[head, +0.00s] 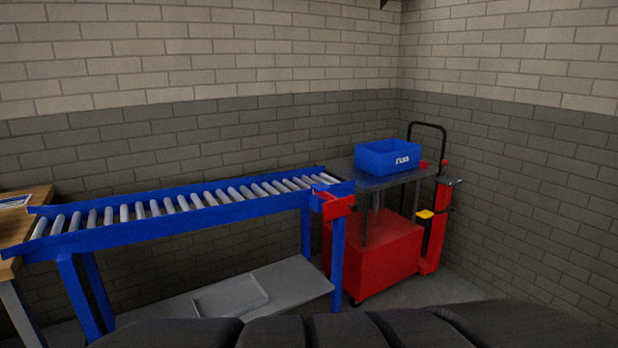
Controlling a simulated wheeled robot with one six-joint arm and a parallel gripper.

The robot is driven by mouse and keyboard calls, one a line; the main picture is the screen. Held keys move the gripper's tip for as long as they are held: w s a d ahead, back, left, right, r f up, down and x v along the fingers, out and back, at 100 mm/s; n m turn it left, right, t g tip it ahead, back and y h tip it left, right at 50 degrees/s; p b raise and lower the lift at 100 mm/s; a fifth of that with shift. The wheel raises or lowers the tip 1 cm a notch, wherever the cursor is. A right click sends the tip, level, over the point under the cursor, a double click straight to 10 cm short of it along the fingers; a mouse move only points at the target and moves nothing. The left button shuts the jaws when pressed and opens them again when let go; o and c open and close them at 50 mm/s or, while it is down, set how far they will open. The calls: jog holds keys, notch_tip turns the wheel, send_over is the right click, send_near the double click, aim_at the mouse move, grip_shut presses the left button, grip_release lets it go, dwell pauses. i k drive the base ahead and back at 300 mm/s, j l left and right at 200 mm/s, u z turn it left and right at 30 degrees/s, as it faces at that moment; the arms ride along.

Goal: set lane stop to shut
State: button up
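A blue roller conveyor (190,218) with grey rollers runs from the left toward the middle right. At its right end a red piece (335,204), which looks like the lane stop, is fixed on the near side of the blue frame. It hangs at or below the rail height and appears slightly angled. I cannot tell from here whether it stands open or shut. No load shows on the rollers. My gripper is not in this view.
A red cart (375,255) with a grey top stands just beyond the conveyor's right end, carrying a blue bin (388,156). A red post (434,225) with a yellow part (424,214) stands at its right. A wooden table (12,240) is at the left. Brick walls close the corner.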

aim_at(335, 207)
jog(key=i+l, duration=0.3)
jog(key=i, duration=0.2)
jog(key=i+l+z, duration=0.15)
jog(key=i, duration=0.35)
jog(key=l, duration=0.1)
